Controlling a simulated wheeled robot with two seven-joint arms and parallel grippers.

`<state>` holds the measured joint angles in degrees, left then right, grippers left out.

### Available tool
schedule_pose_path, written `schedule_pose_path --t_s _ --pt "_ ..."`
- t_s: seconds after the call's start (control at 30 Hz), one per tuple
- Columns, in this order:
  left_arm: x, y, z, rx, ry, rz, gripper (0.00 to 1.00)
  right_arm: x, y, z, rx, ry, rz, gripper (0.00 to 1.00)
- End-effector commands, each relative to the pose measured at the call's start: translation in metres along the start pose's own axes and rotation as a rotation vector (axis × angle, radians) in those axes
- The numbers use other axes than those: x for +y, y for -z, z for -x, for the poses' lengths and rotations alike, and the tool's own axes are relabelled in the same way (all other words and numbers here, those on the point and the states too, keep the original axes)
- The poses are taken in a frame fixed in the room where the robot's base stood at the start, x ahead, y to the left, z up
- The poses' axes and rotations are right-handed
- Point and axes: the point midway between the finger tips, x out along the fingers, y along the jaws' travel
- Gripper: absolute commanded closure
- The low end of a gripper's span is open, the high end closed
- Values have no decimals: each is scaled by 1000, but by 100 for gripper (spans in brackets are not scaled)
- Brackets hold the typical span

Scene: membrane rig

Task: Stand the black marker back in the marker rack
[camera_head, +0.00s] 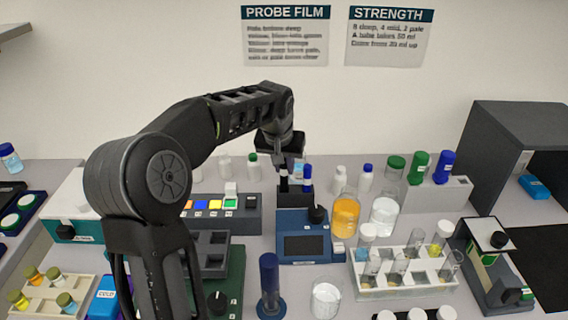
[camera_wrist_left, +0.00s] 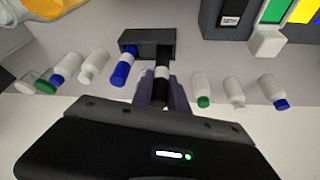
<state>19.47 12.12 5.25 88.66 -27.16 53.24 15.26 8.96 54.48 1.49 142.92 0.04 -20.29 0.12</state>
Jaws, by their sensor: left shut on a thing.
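The black marker (camera_wrist_left: 162,68), dark with a white band, is held upright between the fingers of my left gripper (camera_wrist_left: 164,92). In the head view my left gripper (camera_head: 284,160) is above the dark marker rack (camera_head: 297,202) at the back of the bench. The rack also shows in the wrist view (camera_wrist_left: 148,37). The marker's lower end meets the rack's outline beside the blue marker (camera_wrist_left: 122,69), which stands in the rack. I cannot tell how deep the black marker sits. My right gripper is not in view.
A blue device with a dark screen (camera_head: 305,246) stands in front of the rack. An orange-filled beaker (camera_head: 345,216) and a clear beaker (camera_head: 384,216) are to the right. A grey block with coloured squares (camera_head: 246,220) is to the left. Several small bottles line the back.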

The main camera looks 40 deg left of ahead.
Motion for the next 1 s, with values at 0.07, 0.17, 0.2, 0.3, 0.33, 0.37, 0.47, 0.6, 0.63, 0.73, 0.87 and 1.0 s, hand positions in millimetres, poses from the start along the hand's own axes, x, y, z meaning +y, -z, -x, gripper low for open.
schedule_pose_path --t_s 0.07,0.17,0.2,0.3,0.33,0.37,0.47,0.6,0.63,0.73,0.87,1.0 --pt "0 -4 -9 -1 0 0 100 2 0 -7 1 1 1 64" --pt "0 -6 -15 -1 0 0 100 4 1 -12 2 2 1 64" --pt "0 -7 -17 -1 0 0 100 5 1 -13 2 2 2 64" --pt "0 -9 -22 0 0 0 100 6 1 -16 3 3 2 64" --pt "0 -9 -22 0 0 0 100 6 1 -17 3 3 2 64" --pt "0 -10 -23 0 0 0 100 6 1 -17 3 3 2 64" --pt "0 -10 -25 0 0 0 100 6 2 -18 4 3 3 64" --pt "0 -10 -25 0 0 0 100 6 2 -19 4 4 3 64" --pt "0 -10 -25 0 0 0 100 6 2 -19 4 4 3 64" --pt "0 -10 -25 0 0 0 100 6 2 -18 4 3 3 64" --pt "0 -10 -25 0 0 0 100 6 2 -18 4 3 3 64" --pt "0 -10 -26 0 0 0 100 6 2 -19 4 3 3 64"
